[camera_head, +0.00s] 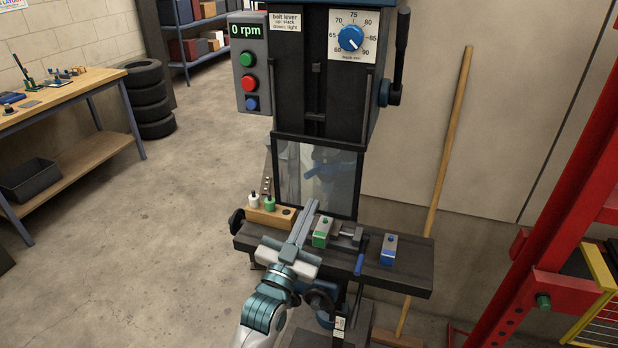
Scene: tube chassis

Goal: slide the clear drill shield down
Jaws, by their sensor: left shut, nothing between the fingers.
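The clear drill shield (340,185) is a see-through panel in a dark frame. It hangs below the dark drill head (290,85), and its lower edge is near the back of the drill table (405,277). The blurred chuck shows through it. My left gripper (310,207) comes up from the bottom of the picture over the table. Its fingers are shut with nothing between them, and their tips overlap the lower part of the shield. I cannot tell whether they touch it. My right gripper is not in view.
On the table are a wooden block with small bottles (268,214), a green-marked block (322,232) by a vise (348,236), and a blue-marked block (388,250). The control box (250,75) reads 0 rpm. A wooden pole (440,180) and red frame (565,180) stand right.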

